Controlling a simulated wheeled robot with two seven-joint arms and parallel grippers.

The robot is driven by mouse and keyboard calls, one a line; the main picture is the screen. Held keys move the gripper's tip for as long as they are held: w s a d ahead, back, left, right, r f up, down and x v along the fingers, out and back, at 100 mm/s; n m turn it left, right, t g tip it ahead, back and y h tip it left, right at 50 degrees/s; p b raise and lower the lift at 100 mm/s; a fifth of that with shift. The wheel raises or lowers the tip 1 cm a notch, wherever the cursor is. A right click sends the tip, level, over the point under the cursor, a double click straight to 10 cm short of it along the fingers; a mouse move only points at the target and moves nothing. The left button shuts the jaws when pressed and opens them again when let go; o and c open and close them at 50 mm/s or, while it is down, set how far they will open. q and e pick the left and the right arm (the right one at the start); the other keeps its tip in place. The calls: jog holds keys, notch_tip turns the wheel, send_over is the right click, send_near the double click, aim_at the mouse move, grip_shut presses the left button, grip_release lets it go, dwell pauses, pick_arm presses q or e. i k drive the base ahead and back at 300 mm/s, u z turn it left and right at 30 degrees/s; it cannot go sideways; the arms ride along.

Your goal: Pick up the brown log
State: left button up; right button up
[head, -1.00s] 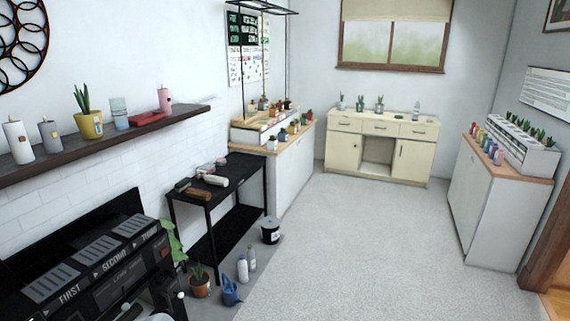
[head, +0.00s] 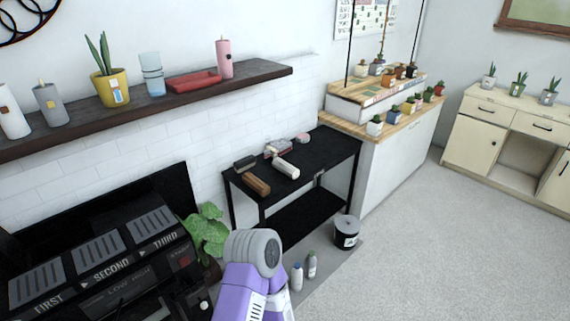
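The brown log (head: 256,184) lies on the left end of the black table (head: 322,159) in the head view, near its front edge. A dark log (head: 245,163) lies just behind it, and a white log (head: 286,167) lies to its right. A purple and grey arm link of mine shows at the bottom centre, below and in front of the table. Neither gripper's fingers are in view.
A black stove-like unit (head: 110,262) stands at the lower left, with a leafy plant (head: 206,232) beside it. Bottles (head: 297,277) and a black bucket (head: 346,232) stand on the floor in front of the table. Open carpet (head: 450,250) lies to the right.

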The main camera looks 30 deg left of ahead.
aim_at(255, 183)
jog(key=i, duration=2.55)
jog(key=u, duration=2.9)
